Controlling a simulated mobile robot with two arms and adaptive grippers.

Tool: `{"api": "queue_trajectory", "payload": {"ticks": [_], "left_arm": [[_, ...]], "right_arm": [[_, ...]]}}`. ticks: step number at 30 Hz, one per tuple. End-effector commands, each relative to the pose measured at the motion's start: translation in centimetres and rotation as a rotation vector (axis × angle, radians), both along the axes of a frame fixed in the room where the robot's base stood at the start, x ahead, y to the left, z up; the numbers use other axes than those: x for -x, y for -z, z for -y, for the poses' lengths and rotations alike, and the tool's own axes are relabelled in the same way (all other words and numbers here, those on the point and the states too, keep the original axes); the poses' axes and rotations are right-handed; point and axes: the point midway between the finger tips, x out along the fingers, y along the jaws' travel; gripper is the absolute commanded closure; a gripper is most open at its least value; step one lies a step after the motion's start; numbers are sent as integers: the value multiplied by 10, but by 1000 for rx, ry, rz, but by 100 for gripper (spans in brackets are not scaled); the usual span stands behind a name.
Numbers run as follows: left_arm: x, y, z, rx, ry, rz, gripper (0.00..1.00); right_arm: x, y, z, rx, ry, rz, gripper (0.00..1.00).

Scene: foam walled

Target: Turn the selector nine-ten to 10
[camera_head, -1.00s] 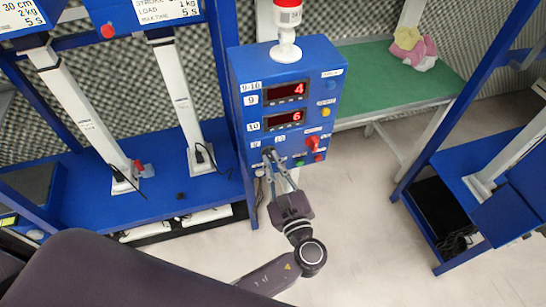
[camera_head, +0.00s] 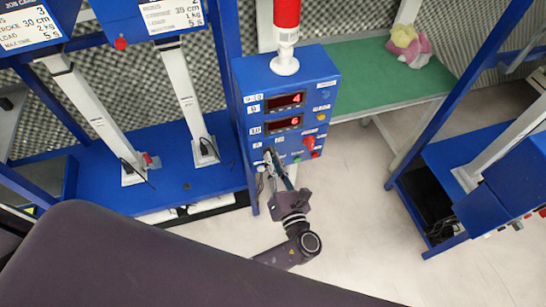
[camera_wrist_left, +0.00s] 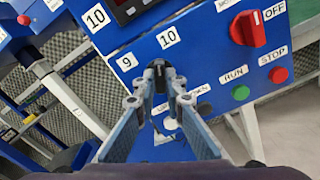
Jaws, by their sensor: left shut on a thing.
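The blue control box (camera_head: 290,125) stands in the middle of the head view. The nine-ten selector is a small dark knob (camera_wrist_left: 158,70) low on its front, below the labels 9 (camera_wrist_left: 127,61) and 10 (camera_wrist_left: 168,38) in the left wrist view. My left gripper (camera_head: 271,158) reaches it from below. In the left wrist view its fingertips (camera_wrist_left: 157,84) are shut on the knob from both sides. The fingers cover much of the knob, so I cannot tell which number it points to. My right gripper is not in view.
A red rotary switch (camera_wrist_left: 248,28) marked OFF, a green RUN button (camera_wrist_left: 241,92) and a red STOP button (camera_wrist_left: 278,74) lie right of the selector. Two red displays (camera_head: 285,101) show 4 and 6. Blue frames (camera_head: 150,190) stand left; floor (camera_head: 350,210) is open to the right.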

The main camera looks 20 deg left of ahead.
Motion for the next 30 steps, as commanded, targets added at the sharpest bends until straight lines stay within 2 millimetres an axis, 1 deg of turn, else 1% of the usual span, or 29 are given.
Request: {"api": "queue_trajectory", "payload": {"ticks": [1, 6, 21, 22, 26, 30], "left_arm": [[1, 0, 0, -14, 0, -15, 100], [1, 1, 0, -49, 0, -38, 100], [1, 2, 0, -64, 1, -49, 100], [1, 2, 0, -64, 1, -49, 88], [1, 2, 0, -63, 0, -47, 74], [0, 1, 0, -63, 1, -46, 72]], "right_arm": [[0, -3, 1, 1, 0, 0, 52], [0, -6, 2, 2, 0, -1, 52], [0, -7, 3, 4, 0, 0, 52], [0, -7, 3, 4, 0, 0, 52], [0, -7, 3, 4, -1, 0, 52], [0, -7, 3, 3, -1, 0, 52]]}}
